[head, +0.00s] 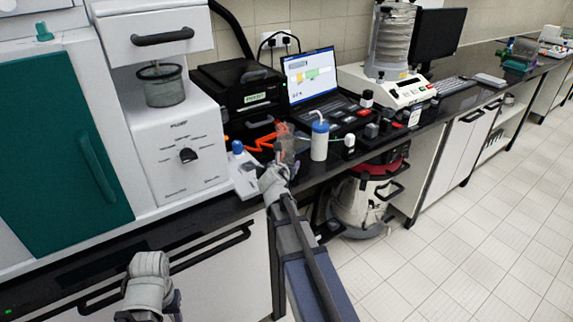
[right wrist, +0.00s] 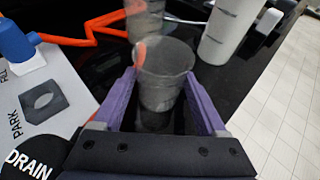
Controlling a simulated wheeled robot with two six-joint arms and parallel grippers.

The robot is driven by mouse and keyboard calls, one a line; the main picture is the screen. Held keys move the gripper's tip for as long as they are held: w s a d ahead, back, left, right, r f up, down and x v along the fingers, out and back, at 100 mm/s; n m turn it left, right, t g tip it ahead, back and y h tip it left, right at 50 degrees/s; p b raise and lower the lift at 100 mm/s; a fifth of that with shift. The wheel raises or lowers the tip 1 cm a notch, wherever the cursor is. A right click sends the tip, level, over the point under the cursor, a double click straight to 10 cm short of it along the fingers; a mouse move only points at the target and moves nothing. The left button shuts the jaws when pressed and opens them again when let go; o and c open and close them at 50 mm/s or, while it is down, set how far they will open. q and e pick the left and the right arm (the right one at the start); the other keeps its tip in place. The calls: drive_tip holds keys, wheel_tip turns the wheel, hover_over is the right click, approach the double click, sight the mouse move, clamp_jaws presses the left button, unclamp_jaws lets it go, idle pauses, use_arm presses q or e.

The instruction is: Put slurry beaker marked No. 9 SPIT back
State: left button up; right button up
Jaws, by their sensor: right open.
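A grey, cloudy beaker (right wrist: 163,80) stands upright between the two purple fingers of my right gripper (right wrist: 160,110) in the right wrist view. The fingers are open, one on each side of it; I cannot tell whether they touch it. No marking is readable on it. In the head view my right gripper (head: 281,170) reaches to the bench, and the beaker (head: 287,146) shows just beyond it. A second grey vessel (right wrist: 146,18) is behind the beaker in the wrist view. My left gripper (head: 148,285) is at lower left, its fingers not clear.
A white bottle with a blue cap (head: 320,140) stands right of the beaker. A blue-topped white panel (head: 243,178) is to the left, and orange tubing (head: 261,143) lies behind. A glass vessel (head: 163,88) sits in the white machine. A laptop (head: 310,75) is behind.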

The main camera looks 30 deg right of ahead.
drive_tip(key=shift+s+a+r, duration=0.1)
drive_tip(key=shift+s+r, duration=0.1)
drive_tip(key=shift+r, duration=0.1)
drive_tip(key=p+v, duration=0.4)
drive_tip(key=v, duration=0.7)
drive_tip(key=shift+s+a+p, duration=0.2)
drive_tip(key=shift+p, duration=0.15)
